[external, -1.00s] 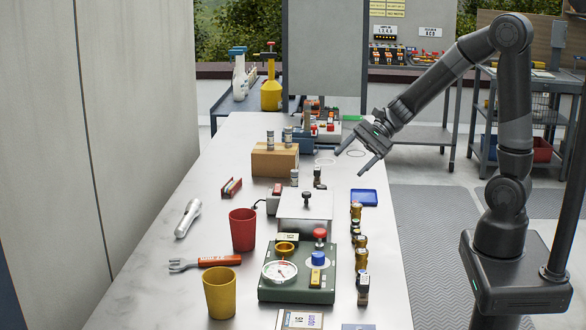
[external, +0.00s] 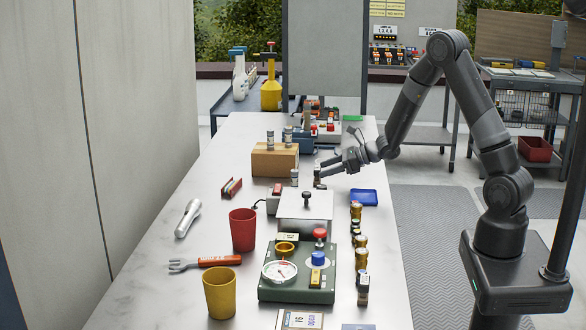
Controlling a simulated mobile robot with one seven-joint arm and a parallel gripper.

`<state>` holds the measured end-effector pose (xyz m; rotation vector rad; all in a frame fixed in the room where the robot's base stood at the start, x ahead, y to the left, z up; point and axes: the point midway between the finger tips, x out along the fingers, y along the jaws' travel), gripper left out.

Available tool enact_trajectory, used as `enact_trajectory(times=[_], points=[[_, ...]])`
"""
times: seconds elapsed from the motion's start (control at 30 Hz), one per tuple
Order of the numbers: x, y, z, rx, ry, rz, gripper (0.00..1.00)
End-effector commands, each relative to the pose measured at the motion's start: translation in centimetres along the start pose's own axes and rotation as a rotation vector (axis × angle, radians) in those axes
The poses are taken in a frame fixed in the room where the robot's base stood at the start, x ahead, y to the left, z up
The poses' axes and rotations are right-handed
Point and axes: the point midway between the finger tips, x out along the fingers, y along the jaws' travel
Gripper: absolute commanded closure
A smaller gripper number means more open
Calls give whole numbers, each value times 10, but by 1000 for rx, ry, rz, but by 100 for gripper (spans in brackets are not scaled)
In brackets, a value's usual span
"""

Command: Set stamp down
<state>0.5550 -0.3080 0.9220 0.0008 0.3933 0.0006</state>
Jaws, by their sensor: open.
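A small dark upright piece that looks like the stamp (external: 318,184) stands on the metal table (external: 185,265), just behind the silver plate with a black knob. My gripper (external: 321,170) is open at its upper part, reaching in from the right with the fingers pointing left. The fingers partly hide the piece, and I cannot tell whether they touch it. A blue flat pad (external: 363,198) lies to the right of the silver plate (external: 304,206).
A cardboard box (external: 275,162) with small cans stands behind left. A red cup (external: 243,230), yellow cup (external: 219,293) and green device (external: 297,285) are nearer. Several brass-coloured pieces (external: 361,258) line the right edge. The table's left front has bare areas.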

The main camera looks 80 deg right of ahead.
Motion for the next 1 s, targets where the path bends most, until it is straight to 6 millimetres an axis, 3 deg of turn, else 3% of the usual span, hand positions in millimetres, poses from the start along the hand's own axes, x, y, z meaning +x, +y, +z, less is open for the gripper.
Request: enact_trajectory(times=[0.43,0.73,1.0], points=[[52,-6,3,0,0,1,33],[56,-6,3,-1,-1,0,33],[56,-6,3,-1,-1,0,55]])
